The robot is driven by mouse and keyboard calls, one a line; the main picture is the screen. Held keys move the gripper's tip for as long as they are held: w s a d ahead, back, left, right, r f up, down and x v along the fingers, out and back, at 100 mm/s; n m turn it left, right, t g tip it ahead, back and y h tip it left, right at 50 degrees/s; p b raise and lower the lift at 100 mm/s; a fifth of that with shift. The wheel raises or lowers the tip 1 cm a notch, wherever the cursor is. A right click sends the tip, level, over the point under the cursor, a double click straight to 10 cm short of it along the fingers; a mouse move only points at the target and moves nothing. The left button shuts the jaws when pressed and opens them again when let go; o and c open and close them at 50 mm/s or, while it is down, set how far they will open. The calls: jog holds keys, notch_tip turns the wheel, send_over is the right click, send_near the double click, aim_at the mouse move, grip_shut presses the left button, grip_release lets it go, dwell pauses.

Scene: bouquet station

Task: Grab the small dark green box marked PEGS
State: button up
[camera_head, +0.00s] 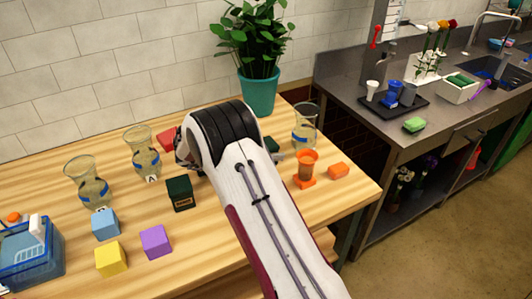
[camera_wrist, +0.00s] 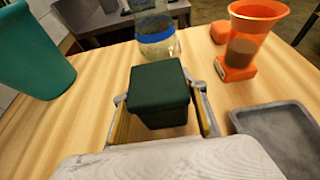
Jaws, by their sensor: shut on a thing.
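In the wrist view my gripper (camera_wrist: 160,100) is shut on a dark green box (camera_wrist: 157,84), with one finger on each side. No marking can be read on the faces of this box that show. In the head view only a small dark green part (camera_head: 271,144) shows past my arm, which hides the fingers. A second dark green box (camera_head: 180,193) with a small tan label stands on the wooden table left of my arm. Its lettering is too small to read.
A blue-banded glass vase (camera_wrist: 157,43) stands just beyond the held box. An orange cup (camera_wrist: 250,35) and a grey tray (camera_wrist: 282,135) are to its right, a teal pot (camera_wrist: 32,60) to its left. Blue (camera_head: 105,224), yellow (camera_head: 110,260) and purple (camera_head: 156,241) blocks lie at front left.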

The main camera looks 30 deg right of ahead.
aim_at(272, 141)
jog(key=shift+r, duration=0.15)
jog(key=shift+r, duration=1.65)
jog(key=s+a, duration=0.3)
jog(key=s, duration=0.7)
jog(key=s+a, duration=0.3)
jog(key=s, duration=0.7)
jog(key=s+a, duration=0.4)
jog(key=s, duration=0.6)
jog(key=shift+s, duration=0.15)
